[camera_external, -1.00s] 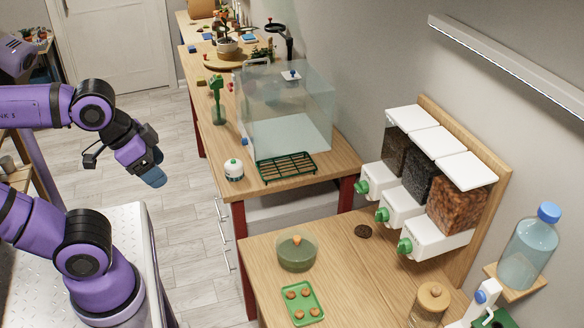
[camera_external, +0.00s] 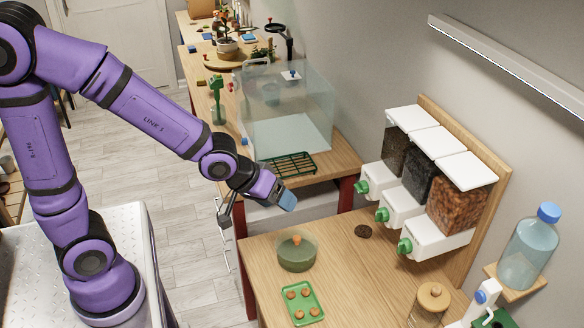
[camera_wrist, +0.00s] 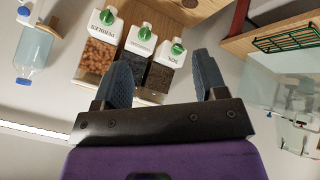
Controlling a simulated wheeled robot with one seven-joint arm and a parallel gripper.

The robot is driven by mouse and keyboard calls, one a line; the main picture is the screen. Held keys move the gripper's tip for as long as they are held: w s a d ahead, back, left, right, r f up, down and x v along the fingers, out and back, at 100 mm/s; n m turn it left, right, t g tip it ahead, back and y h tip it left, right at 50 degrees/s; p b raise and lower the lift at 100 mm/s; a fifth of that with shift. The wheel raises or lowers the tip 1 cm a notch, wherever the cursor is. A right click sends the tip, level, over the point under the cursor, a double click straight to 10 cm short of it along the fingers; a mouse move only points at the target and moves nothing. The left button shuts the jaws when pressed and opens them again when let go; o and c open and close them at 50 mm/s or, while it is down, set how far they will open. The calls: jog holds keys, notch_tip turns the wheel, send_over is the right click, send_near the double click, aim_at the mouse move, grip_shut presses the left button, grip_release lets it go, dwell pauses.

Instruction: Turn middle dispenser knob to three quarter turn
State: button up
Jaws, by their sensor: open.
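A wall dispenser has three bins on a wooden back board. The middle dispenser knob (camera_external: 382,214) is green, on the white front of the bin with black contents (camera_external: 416,184). In the wrist view the middle knob (camera_wrist: 146,30) shows beyond my fingers, between the pebbles knob (camera_wrist: 108,16) and the soil knob (camera_wrist: 178,48). The exact turn of the middle knob is too small to tell. My gripper (camera_external: 289,201) is open and empty, left of the dispenser and well apart from it. In the wrist view my gripper (camera_wrist: 161,57) has its two blue-grey fingers spread.
A glass tank (camera_external: 290,110) stands on the back bench beside a green rack (camera_external: 287,166). On the front table are a bowl (camera_external: 296,256), a green tray (camera_external: 303,315) and a lidded jar (camera_external: 431,304). A water bottle (camera_external: 530,245) stands right. The air before the knobs is clear.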

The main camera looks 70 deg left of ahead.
jog(key=w+d+f+n+t+h, duration=0.2)
jog(key=w+d+f+n+h, duration=0.15)
jog(key=w+f+n, duration=0.4)
jog(key=n+t+y, duration=0.4)
jog(key=n+t, duration=0.4)
jog(key=n, duration=1.4)
send_near(376, 216)
jog(key=shift+m, duration=0.25)
jog(key=w, duration=1)
jog(key=shift+w+f, duration=0.1)
jog(key=shift+f, duration=0.05)
jog(key=shift+c, duration=0.3)
jog(key=c, duration=0.8)
